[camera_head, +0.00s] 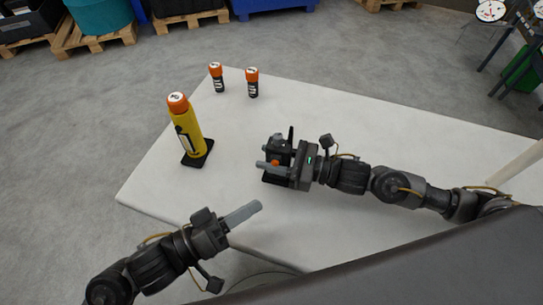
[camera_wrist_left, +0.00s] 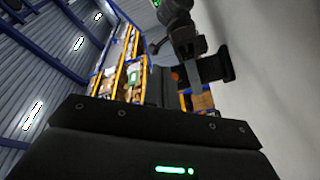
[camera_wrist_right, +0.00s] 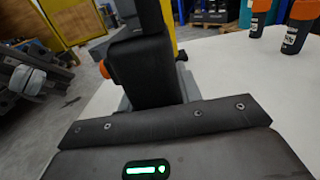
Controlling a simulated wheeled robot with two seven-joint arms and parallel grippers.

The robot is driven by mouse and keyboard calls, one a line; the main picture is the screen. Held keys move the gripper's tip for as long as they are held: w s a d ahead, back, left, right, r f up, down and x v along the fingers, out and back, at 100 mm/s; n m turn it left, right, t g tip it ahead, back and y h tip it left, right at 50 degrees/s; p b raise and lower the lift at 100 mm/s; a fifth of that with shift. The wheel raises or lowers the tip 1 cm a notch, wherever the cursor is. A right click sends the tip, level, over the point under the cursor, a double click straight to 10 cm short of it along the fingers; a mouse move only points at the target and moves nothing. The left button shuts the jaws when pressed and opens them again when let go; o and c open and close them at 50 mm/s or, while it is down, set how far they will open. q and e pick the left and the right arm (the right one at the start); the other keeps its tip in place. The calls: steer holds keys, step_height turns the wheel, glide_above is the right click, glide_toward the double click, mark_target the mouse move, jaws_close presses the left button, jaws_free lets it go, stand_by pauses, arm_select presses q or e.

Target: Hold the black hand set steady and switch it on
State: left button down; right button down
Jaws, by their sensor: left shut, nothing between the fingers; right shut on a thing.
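The black hand set (camera_head: 280,146) is near the middle of the white table, with a short black antenna and a small orange part. My right gripper (camera_head: 277,166) is shut on it from the right and covers part of it. In the right wrist view the hand set (camera_wrist_right: 143,72) is a dark block with an orange knob on its left side. A black base shows beneath it; I cannot tell whether the two touch. My left gripper (camera_head: 256,207) is shut and empty above the table's front left part, apart from the hand set. Dark shapes in the left wrist view are hard to tell apart.
A yellow cylinder (camera_head: 188,135) with an orange top stands on a black base at the table's left. Two small black canisters with orange caps (camera_head: 218,80) (camera_head: 252,85) stand at the back. The white table (camera_head: 400,145) is clear behind my right arm.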

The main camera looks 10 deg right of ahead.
mark_target(275, 164)
arm_select(q)
steer(key=w+d+m, duration=0.2)
steer(key=w+d, duration=0.2)
steer(key=w, duration=0.2)
steer(key=shift+d+g, duration=0.35)
steer(key=shift+g, duration=0.05)
stand_by(0.3)
steer(key=shift+w, duration=0.15)
stand_by(1.8)
steer(key=shift+w+d, duration=0.25)
steer(key=shift+w, duration=0.1)
stand_by(0.3)
steer(key=shift+s+a, duration=0.25)
steer(key=shift+s, duration=0.2)
steer(key=shift+f, duration=0.1)
